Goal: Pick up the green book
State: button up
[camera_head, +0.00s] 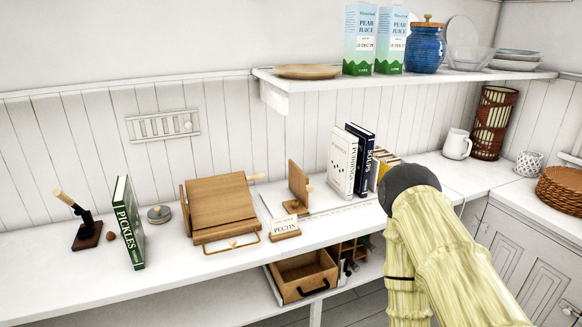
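The green book (132,238) stands upright on the white counter at the left, its dark green spine reading "PICKLES" facing forward. My arm comes in from the lower right, well away from the book. My gripper cannot be made out in this view.
A wooden stand (220,205) is right of the book, with a small round tin (159,214) between them. A corkscrew-like tool on a dark block (87,233) stands to the left. White and navy books (343,163) stand farther right. Bare counter lies before the green book.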

aim_at(122, 202)
jog(key=u, duration=0.1)
jog(key=i, duration=0.65)
jog(key=z, duration=0.8)
jog(key=k, duration=0.8)
jog(key=u, duration=1.7)
